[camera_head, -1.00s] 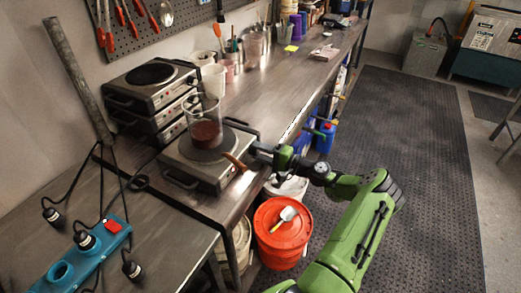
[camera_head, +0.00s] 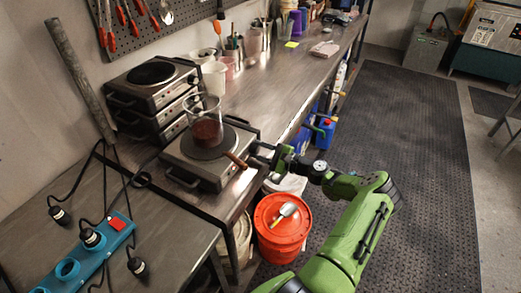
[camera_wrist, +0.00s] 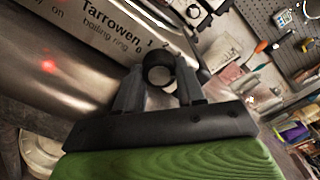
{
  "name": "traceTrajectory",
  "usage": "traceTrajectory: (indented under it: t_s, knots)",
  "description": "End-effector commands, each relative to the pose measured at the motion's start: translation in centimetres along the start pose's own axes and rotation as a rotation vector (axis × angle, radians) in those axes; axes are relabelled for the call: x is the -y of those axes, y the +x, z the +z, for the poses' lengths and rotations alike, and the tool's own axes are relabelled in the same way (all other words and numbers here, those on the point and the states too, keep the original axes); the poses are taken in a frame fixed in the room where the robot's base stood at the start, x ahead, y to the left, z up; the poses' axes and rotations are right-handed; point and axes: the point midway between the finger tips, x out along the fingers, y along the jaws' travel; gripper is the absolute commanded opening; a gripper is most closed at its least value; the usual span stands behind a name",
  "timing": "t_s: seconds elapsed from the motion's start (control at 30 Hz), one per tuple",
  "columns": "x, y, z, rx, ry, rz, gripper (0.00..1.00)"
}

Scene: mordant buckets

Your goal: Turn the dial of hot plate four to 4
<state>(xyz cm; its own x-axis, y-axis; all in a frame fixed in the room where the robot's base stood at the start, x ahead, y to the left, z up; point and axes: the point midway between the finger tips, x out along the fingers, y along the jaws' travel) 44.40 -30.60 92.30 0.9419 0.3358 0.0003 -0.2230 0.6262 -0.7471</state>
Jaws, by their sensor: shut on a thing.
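A steel hot plate (camera_head: 225,176) sits singly on the bench, with a glass beaker (camera_head: 205,106) of dark red-brown contents on its round plate. My gripper (camera_head: 258,155) is at the front panel of this hot plate. In the wrist view, my gripper (camera_wrist: 160,85) is shut on the black round dial (camera_wrist: 159,71), one finger on each side. The panel (camera_wrist: 110,25) reads "Tarrowen" and "boiling ring", with the marks 1, 2 and 0 near the dial. The dial's pointer and its other marks are hidden or unclear. A red glow (camera_wrist: 48,66) shows on the metal.
Several more hot plates (camera_head: 152,88) are stacked behind to the left. A brown stick (camera_head: 237,161) juts over the hot plate's front. A lidded orange bucket (camera_head: 280,228) stands below my arm. A blue power strip (camera_head: 88,262) lies at the left. The floor mat is clear.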

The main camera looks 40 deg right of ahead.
Motion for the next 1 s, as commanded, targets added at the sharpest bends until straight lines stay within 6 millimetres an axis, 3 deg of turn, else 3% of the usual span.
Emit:
traceTrajectory:
  t_s: [0.5,0.53,0.67,1.0]
  knots:
    - [-0.11,-0.08,-0.14,-0.004,0.021,0.002,0.08]
    - [-0.11,-0.08,-0.14,-0.004,0.021,0.002,0.41]
    - [-0.09,-0.06,-0.11,-0.003,0.02,0.001,0.61]
    - [-0.06,-0.71,-0.1,-0.003,0.02,0.001,0.64]
